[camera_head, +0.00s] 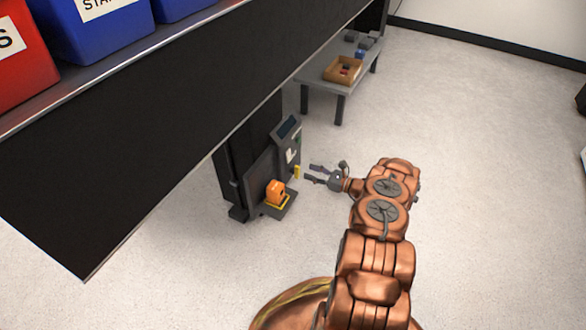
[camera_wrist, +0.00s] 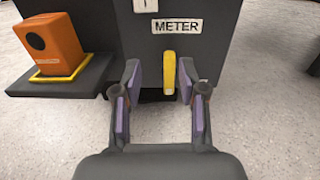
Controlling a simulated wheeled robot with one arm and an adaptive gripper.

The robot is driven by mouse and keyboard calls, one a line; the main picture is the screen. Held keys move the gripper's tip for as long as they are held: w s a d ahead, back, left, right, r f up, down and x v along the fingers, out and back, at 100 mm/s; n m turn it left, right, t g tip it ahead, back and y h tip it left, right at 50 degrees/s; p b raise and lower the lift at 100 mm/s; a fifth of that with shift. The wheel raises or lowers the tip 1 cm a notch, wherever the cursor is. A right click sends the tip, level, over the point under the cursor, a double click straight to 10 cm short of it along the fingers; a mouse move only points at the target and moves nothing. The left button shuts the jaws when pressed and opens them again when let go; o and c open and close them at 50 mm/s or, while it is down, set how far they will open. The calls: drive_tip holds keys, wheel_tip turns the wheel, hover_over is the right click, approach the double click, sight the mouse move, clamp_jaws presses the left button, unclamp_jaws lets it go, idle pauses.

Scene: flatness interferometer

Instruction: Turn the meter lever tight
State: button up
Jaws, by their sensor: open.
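The meter lever is a small yellow upright bar (camera_wrist: 170,75) on the front of the dark grey machine, under a white METER label (camera_wrist: 177,26). In the head view the lever (camera_head: 297,171) shows at the machine's right side. My gripper (camera_wrist: 160,100) is open, with its purple-padded fingers on either side of the lever in the wrist view. The lever appears nearer the right finger, and I cannot tell whether they touch. In the head view my gripper (camera_head: 313,174) reaches from the right toward the lever.
An orange block (camera_wrist: 48,45) sits in a yellow-edged holder on a shelf (camera_wrist: 85,78) left of the lever. A low table (camera_head: 312,74) with a wooden tray (camera_head: 330,77) stands behind. A dark overhead shelf (camera_head: 120,150) with bins fills the upper left.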

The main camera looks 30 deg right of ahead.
sight(298, 166)
drive_tip(key=shift+m+h, duration=0.3)
drive_tip(key=shift+w+a+f+b, duration=0.3)
drive_tip(key=shift+w+a+b, duration=0.2)
drive_tip(key=shift+w, duration=0.6)
drive_tip(key=shift+w+a+f+b, duration=0.25)
drive_tip(key=shift+w+a+b, duration=0.2)
drive_tip(key=shift+w, duration=0.65)
drive_tip(key=shift+w+a+f+b, duration=0.3)
drive_tip(key=shift+w+a+b, duration=0.2)
drive_tip(key=shift+w, duration=0.6)
clamp_jaws()
